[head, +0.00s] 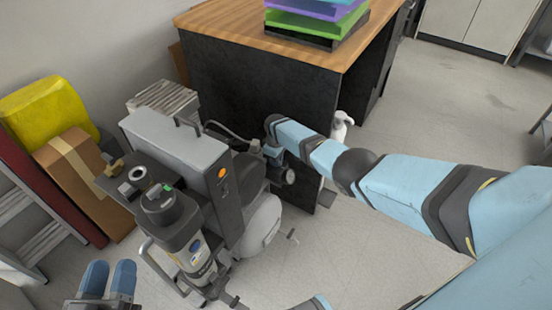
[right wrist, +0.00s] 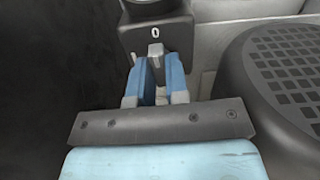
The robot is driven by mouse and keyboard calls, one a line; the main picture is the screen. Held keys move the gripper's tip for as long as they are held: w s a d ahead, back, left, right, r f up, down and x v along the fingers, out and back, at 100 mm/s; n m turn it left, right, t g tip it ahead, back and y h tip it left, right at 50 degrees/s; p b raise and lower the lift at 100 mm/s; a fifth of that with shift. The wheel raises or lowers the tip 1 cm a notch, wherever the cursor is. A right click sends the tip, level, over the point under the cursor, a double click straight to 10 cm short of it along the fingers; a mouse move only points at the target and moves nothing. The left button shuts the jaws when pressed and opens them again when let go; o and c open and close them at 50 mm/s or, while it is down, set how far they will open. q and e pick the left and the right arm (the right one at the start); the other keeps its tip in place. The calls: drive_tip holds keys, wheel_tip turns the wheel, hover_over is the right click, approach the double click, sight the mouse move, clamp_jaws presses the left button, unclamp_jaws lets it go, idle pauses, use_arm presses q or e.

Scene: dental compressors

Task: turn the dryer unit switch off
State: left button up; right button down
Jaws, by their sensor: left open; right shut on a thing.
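The switch (right wrist: 155,50) is a small grey lever on a dark housing (right wrist: 155,25), below a white "0" mark, in the right wrist view. My right gripper (right wrist: 157,64) has its blue fingertips on either side of the lever's lower part and is shut on it. In the head view, my right arm reaches in from the right to the compressor machine (head: 180,145), at its right side; the switch cannot be made out there. My left gripper (head: 109,272) is open and empty at the bottom left, apart from the machine.
A wooden-topped desk (head: 290,48) with coloured trays (head: 318,20) stands behind. A cardboard box (head: 75,165) and a yellow container (head: 45,108) stand at left. Open floor lies right.

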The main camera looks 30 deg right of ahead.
use_arm(q)
drive_tip(key=shift+w+f, duration=0.1)
drive_tip(key=shift+f, duration=0.1)
use_arm(e)
drive_tip(key=shift+m, duration=0.4)
use_arm(q)
drive_tip(key=shift+r, duration=0.15)
drive_tip(key=shift+r, duration=0.1)
use_arm(e)
drive_tip(key=c, duration=1.1)
unclamp_jaws()
use_arm(q)
drive_tip(key=shift+r, duration=0.1)
use_arm(e)
drive_tip(key=shift+r, duration=0.15)
